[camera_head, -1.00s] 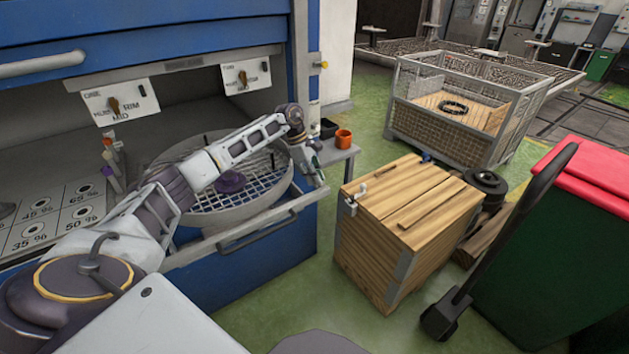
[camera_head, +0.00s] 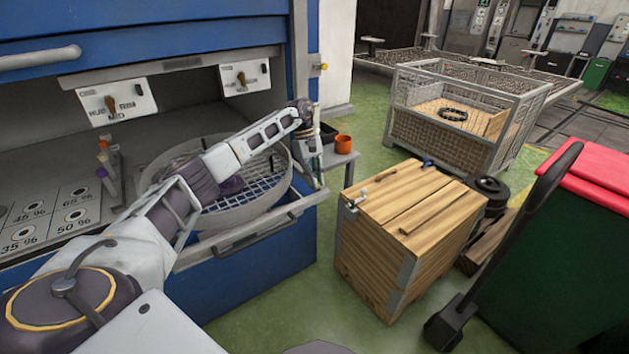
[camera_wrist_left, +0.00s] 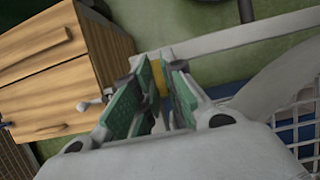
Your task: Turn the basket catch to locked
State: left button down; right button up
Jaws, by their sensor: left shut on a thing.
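The round grey basket (camera_head: 245,213) with a mesh floor stands in the open front of the blue machine. Its mesh shows at the right of the left wrist view (camera_wrist_left: 303,132). My left gripper (camera_head: 319,183) points down at the right end of the machine's front ledge, just right of the basket. In the left wrist view, its green-padded fingers (camera_wrist_left: 162,80) are close together around a small yellow piece (camera_wrist_left: 158,77), apparently the catch. The fingers hide most of it, so its turned position is unclear. My right gripper is out of view.
A wooden crate (camera_head: 385,275) with small latches stands right of the machine. A small side table (camera_head: 340,158) with an orange cup (camera_head: 343,144) is behind my gripper. A wire cage (camera_head: 440,140) and a green bin (camera_head: 535,270) stand further right.

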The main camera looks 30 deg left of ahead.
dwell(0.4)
pick_arm(q)
jog(key=c, duration=1.5)
grip_release()
jog(key=shift+r, duration=0.1)
jog(key=v, duration=1.1)
jog(key=shift+w+a+r, duration=0.2)
jog(key=shift+a+r, duration=0.05)
jog(key=shift+r, duration=0.1)
